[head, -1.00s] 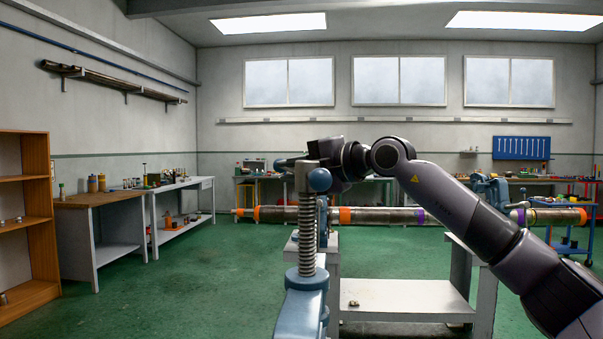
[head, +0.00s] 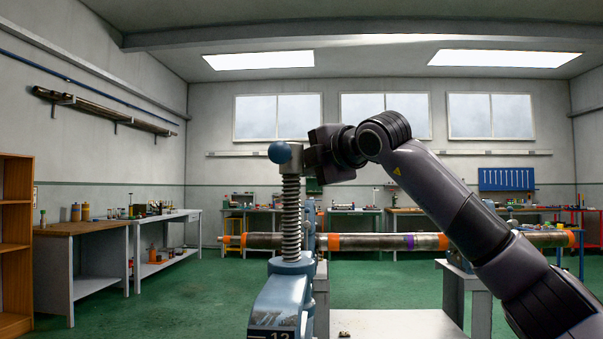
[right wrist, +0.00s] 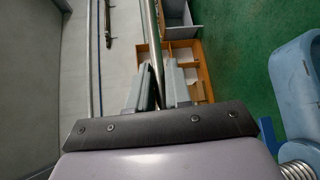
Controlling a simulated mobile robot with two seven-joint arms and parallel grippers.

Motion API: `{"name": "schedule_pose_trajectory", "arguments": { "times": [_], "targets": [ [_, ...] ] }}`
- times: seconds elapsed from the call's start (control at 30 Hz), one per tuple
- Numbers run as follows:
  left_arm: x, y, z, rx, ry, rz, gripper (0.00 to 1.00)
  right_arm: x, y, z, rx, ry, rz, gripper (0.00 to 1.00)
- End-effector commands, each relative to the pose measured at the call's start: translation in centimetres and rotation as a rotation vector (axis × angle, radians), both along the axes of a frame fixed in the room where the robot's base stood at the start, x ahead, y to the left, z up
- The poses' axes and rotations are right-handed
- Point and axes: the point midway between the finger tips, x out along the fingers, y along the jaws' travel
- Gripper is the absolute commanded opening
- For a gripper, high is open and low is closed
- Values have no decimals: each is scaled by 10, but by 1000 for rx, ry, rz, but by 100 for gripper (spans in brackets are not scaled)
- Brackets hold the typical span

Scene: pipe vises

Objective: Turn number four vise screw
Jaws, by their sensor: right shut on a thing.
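A blue pipe vise (head: 282,305) stands close in the lower middle of the head view. Its number is cut off by the bottom edge, so I cannot read it surely. Its upright threaded screw (head: 291,220) rises from the body, with a blue ball (head: 280,152) at the top, on the handle end nearest me. My right gripper (head: 315,156) is at the screw top, just right of the ball. In the right wrist view its grey fingers (right wrist: 160,92) are shut on the shiny handle bar (right wrist: 151,35). The vise's blue body (right wrist: 297,85) shows at right there. My left gripper is out of view.
A long pipe (head: 375,242) with orange and purple bands runs level behind the screw to the right. A low white bench (head: 395,323) stands beneath it. Workbenches (head: 80,229) line the left and back walls. Green floor (head: 190,300) is open at left.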

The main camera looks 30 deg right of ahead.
Motion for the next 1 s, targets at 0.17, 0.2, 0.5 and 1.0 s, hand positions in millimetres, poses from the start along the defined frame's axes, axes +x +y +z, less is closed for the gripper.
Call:
{"name": "schedule_pose_trajectory", "arguments": {
  "times": [0.17,0.2,0.5,1.0],
  "targets": [
    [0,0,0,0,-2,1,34,-1,-1,2,1,-4,-6,0],
    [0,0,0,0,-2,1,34,-1,-2,2,1,-4,-5,0],
    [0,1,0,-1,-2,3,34,-1,-1,2,1,-3,-4,38],
    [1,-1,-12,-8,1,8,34,-37,-4,6,0,-6,-2,38]
  ]
}}
